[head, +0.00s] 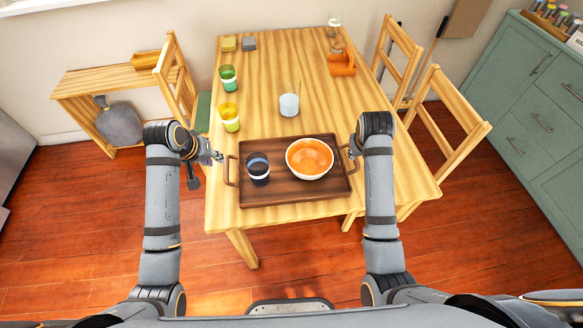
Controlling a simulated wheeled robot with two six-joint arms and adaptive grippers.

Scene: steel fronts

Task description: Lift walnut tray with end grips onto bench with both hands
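The dark walnut tray (290,192) lies flat on the near end of the wooden table, with a loop grip at its left end (230,171) and one at its right end (355,160). It bears a dark blue cup with a pale band (258,170) and a white bowl, orange inside (310,157). My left gripper (217,157) is just beside the left grip; its finger opening is too small to make out. My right gripper (352,152) is at the right grip, mostly hidden by my arm. A low wooden bench (90,83) stands against the wall at the left.
Green (228,77) and yellow (230,117) cups, a pale cup (289,105), an orange holder (341,64) and small blocks (249,44) are on the table (270,75). Chairs flank it. A grey vase-like object (118,124) is under the bench. Bare floor lies in front.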

